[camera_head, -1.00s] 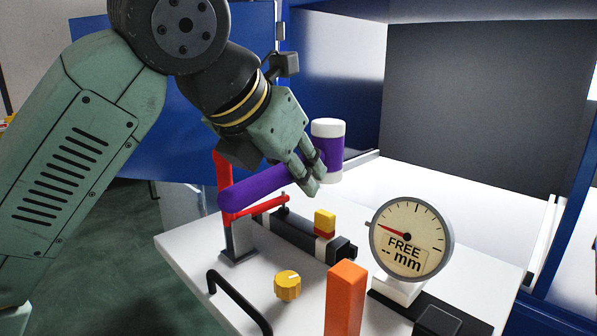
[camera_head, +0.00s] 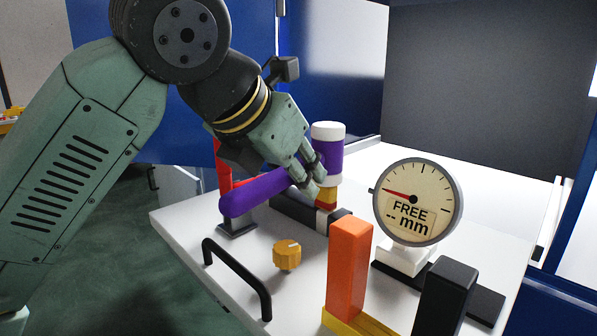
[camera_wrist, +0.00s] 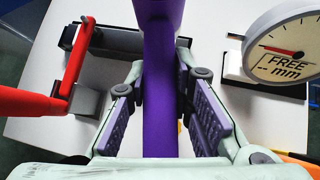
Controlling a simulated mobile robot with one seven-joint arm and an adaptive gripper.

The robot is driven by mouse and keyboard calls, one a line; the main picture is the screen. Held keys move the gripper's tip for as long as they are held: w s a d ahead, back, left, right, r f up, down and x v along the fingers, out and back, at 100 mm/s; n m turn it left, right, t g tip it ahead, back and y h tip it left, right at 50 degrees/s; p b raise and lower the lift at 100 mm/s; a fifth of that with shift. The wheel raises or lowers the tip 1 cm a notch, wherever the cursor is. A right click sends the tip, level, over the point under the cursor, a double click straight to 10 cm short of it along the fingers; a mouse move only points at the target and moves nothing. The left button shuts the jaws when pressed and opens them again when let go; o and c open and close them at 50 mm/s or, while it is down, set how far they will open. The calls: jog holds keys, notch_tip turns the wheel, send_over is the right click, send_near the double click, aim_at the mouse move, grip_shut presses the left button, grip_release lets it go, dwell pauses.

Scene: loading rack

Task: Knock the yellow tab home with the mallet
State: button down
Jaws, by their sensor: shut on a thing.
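My gripper (camera_head: 310,176) is shut on the purple handle (camera_head: 262,191) of the mallet. The tab shows as a thin yellow piece above a red part on the black bar. I cannot tell whether the head touches it. In the wrist view, the handle (camera_wrist: 160,110) runs between the fingers and hides the tab. The dial gauge (camera_head: 417,200) beside it reads "FREE -- mm".
A red lever clamp (camera_head: 224,168) stands left of the bar. An orange block (camera_head: 348,270), a black block (camera_head: 444,298), a yellow knob (camera_head: 287,255) and a black handle (camera_head: 238,275) occupy the front of the white bench (camera_head: 190,228). A blue cabinet stands behind.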

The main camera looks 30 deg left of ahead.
jog(key=shift+r, duration=0.15)
notch_tip(320, 180, up, 5)
jog(key=p, duration=0.3)
jog(key=shift+f+p, duration=0.2)
jog(key=shift+p, duration=0.15)
jog(key=shift+f, duration=0.15)
dwell(0.3)
notch_tip(320, 180, down, 6)
jog(key=f+b, duration=0.1)
jog(key=b, duration=0.5)
jog(key=shift+r+p, duration=2.6)
jog(key=shift+r, duration=0.9)
jog(key=shift+f, duration=0.25)
